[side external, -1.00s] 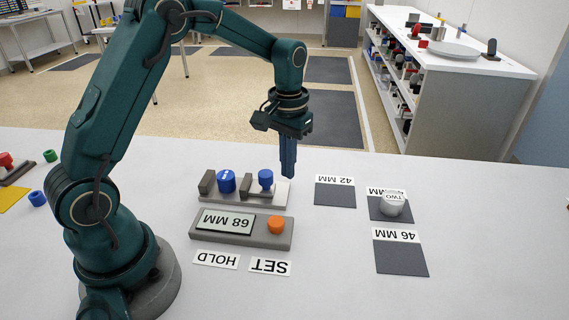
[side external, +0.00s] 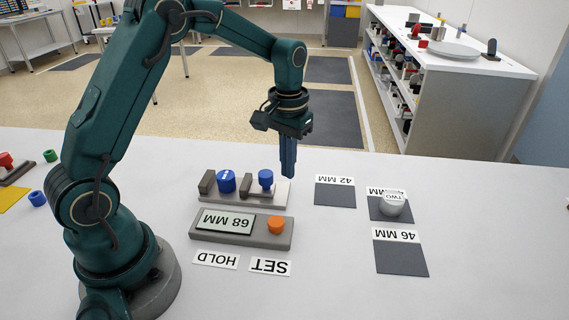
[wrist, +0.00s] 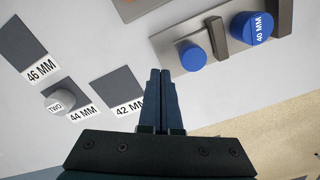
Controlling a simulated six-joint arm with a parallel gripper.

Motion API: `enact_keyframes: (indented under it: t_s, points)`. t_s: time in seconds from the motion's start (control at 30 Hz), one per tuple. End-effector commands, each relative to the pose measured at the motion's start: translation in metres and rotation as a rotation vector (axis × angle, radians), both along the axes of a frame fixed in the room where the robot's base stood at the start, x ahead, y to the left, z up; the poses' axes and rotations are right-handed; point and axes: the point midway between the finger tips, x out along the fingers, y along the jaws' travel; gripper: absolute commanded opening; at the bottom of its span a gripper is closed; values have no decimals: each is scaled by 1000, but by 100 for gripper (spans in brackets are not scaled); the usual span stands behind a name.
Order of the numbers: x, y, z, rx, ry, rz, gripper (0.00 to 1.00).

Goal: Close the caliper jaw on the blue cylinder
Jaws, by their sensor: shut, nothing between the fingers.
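The caliper (side external: 240,203) is a light plate on the table with a fixed dark jaw (side external: 207,182) at its left end and a sliding jaw (side external: 246,184) to the right. The blue cylinder (side external: 227,181) stands between them, with a gap to the sliding jaw. It reads 40 MM in the wrist view (wrist: 254,27). A blue knob (side external: 265,178) sits on the slide's right part; the wrist view also shows it (wrist: 192,55). My gripper (side external: 289,174) is shut and empty, pointing down just right of the knob, apart from it in the wrist view (wrist: 160,72).
A grey readout box (side external: 283,240) shows 68 MM and carries an orange button (side external: 276,225). HOLD (side external: 216,260) and SET (side external: 270,267) labels lie in front. Dark pads marked 42, 44 and 46 MM are at right; a white cylinder marked TWO (side external: 392,204) stands on the 44 pad.

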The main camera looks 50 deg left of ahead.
Motion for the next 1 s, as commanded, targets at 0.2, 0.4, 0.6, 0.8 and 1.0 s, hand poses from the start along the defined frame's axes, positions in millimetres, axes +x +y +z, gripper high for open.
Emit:
enact_keyframes:
  t_s: [0.2, 0.4, 0.6, 0.8, 1.0]
  points:
    - [0, 0, 0, 0, 0, 0, 0]
    - [0, 0, 0, 0, 0, 0, 0]
    - [0, 0, -3, 0, 0, 0, 0]
    - [0, 0, -11, 0, 1, 0, 0]
    - [0, 0, -19, -1, 2, 0, 0]
